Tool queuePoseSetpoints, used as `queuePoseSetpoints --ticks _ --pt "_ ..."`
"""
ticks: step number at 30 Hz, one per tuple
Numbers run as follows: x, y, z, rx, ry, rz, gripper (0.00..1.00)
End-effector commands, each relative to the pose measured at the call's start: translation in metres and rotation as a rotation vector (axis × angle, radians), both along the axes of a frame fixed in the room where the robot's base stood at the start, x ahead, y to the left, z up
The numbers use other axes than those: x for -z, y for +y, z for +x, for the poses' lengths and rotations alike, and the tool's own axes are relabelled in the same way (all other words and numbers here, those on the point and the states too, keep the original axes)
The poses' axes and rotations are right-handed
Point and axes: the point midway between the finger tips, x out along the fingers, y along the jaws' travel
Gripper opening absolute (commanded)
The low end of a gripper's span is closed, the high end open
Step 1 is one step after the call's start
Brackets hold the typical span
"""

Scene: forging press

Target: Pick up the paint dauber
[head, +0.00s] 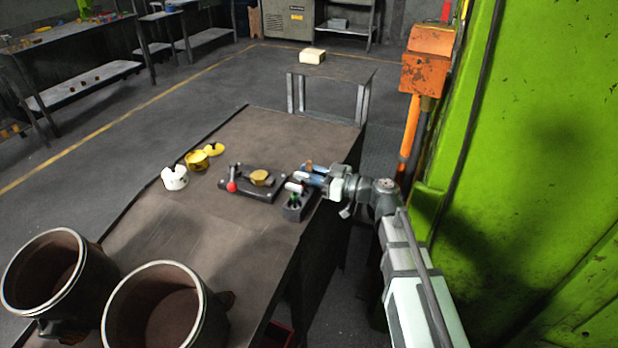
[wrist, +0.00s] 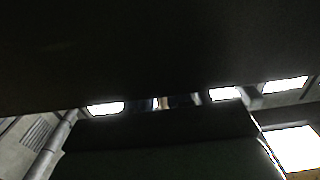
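A small dark holder block (head: 297,208) stands near the right edge of the workbench. Small upright items stand in it, one with a white and red top (head: 294,188) and one with a green part (head: 294,200). They are too small for me to tell which is the paint dauber. My gripper (head: 308,177) is level with the holder's far end, very close to these items, with bluish fingers pointing left. A small brown piece (head: 308,166) shows by the fingers. The wrist view is mostly dark, with a narrow gap holding small blurred pieces. Finger opening and any grip are unclear.
Left of the holder, a dark device (head: 252,187) has a red-knobbed lever (head: 231,186). White (head: 174,178) and yellow (head: 197,161) cups stand farther left. Two large buckets (head: 45,285) (head: 155,308) are at the near left. The green press (head: 530,170) is close on the right.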

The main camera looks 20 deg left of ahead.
Motion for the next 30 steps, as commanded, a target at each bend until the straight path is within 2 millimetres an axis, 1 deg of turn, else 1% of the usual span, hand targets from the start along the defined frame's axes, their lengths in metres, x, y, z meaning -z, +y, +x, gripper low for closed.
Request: queuePoseSetpoints --ticks 1,2,12,17,20,30 --pt "0.0 0.0 0.0 0.0 0.0 0.0 0.03" --pt "0.0 0.0 0.0 0.0 0.0 0.0 0.0" --pt "0.0 0.0 0.0 0.0 0.0 0.0 0.0" --pt "-0.008 0.0 0.0 0.0 -0.001 0.0 0.0" --pt "-0.019 0.0 0.0 0.0 -0.003 0.0 0.0" --pt "-0.068 0.0 0.0 0.0 -0.003 0.0 0.0"
